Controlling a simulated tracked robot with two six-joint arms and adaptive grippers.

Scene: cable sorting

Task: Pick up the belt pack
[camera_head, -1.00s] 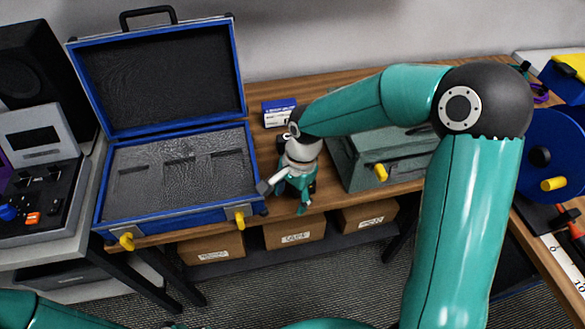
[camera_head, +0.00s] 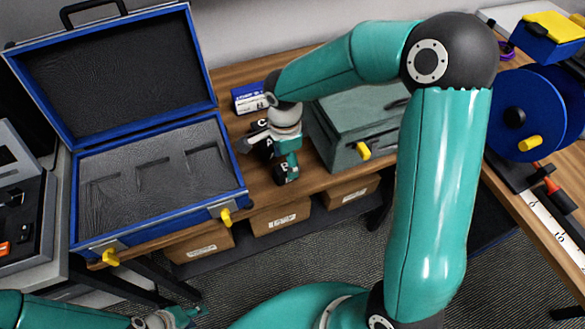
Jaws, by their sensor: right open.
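Small black packs with white letters stand on the wooden bench between the open case and the grey-green box; I take these as belt packs. One marked B (camera_head: 286,174) is at the front, and the A and C packs (camera_head: 262,126) show partly behind my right gripper. My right gripper (camera_head: 277,158) is open, just over the packs, its fingers partly covering them; I cannot tell if it touches one. My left gripper (camera_head: 183,318) is at the bottom edge, far from the packs, partly cut off, its jaw opening unclear.
An open blue case (camera_head: 150,180) with empty foam slots stands left of the packs. A blue-and-white carton (camera_head: 248,97) is behind them, a grey-green box (camera_head: 335,150) to the right. A blue cable reel (camera_head: 520,112) stands at the far right. Cardboard boxes (camera_head: 280,216) sit below.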

